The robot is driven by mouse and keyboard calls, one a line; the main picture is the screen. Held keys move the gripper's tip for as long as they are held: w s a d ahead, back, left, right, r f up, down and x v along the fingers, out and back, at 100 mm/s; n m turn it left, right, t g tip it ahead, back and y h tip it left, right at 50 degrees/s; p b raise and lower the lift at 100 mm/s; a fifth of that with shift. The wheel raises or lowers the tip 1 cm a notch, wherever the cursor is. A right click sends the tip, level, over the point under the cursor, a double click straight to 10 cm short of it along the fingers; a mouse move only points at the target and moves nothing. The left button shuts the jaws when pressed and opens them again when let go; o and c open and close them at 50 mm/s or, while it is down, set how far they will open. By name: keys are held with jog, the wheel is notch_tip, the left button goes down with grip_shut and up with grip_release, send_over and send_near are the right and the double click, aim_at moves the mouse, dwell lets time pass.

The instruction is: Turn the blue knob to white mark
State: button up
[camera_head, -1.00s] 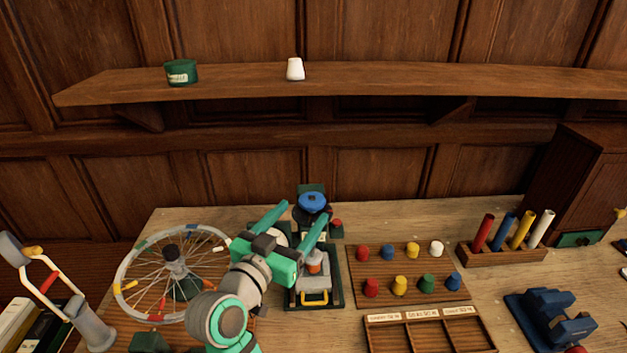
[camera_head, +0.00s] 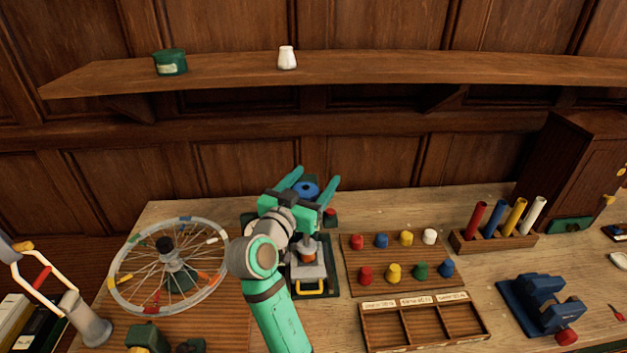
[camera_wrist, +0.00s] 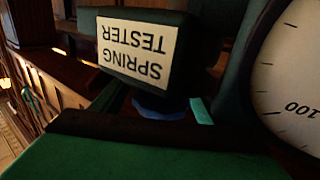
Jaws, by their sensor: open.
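The blue knob (camera_head: 306,189) sits on top of the spring tester at the back of the table. Its blue edge also shows low in the wrist view (camera_wrist: 160,112), mostly hidden by my gripper. My gripper (camera_head: 312,181) is open, with one teal finger on each side of the knob in the head view; I cannot tell whether they touch it. The wrist view shows the tester's SPRING TESTER label (camera_wrist: 136,47), upside down, and part of its white dial (camera_wrist: 290,75). I see no white mark by the knob.
A spoked wheel (camera_head: 120,281) stands to the left. To the right are a board of coloured pegs (camera_head: 383,259), an empty divided tray (camera_head: 426,328), a rack of coloured tubes (camera_head: 494,239) and a blue vise (camera_head: 540,306). A shelf (camera_head: 220,76) runs above.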

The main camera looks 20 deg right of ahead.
jog(key=c, duration=1.1)
jog(key=shift+o, duration=0.2)
jog(key=shift+w+a+n+t+y, duration=0.25)
jog(key=shift+n+t+y, duration=0.55)
jog(key=shift+y, duration=0.2)
jog(key=shift+w+a+n+t+y, duration=0.15)
jog(key=shift+a+n+t+y, duration=0.1)
jog(key=shift+n+t+y, duration=0.65)
jog(key=o, duration=1.1)
jog(key=shift+c, duration=0.2)
jog(key=v, duration=1.1)
jog(key=shift+r, duration=0.25)
